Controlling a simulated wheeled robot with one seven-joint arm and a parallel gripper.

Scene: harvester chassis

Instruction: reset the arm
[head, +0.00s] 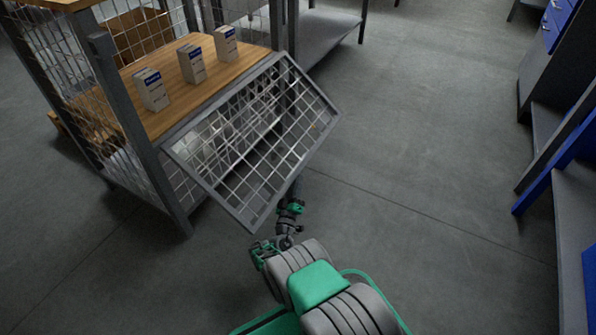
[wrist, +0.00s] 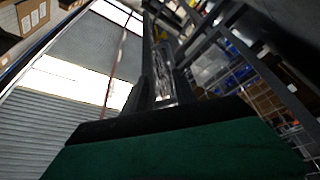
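My arm (head: 290,212), dark with green bands, reaches up from my base in the head view. It passes behind the tilted mesh flap (head: 252,212) of a wire cage. The flap hides its far part, so I cannot make out my gripper there. In the wrist view, a green and black part of my own arm end fills the bottom. Dark and shiny upright shapes stand beyond it, and I cannot tell whether they are fingers. No held object can be made out.
The cage's wooden shelf (head: 165,118) holds three small white and blue boxes (head: 191,64). A bench (head: 325,30) stands behind. Blue and grey workstations (head: 575,215) line the right side. The concrete floor (head: 430,140) between is clear.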

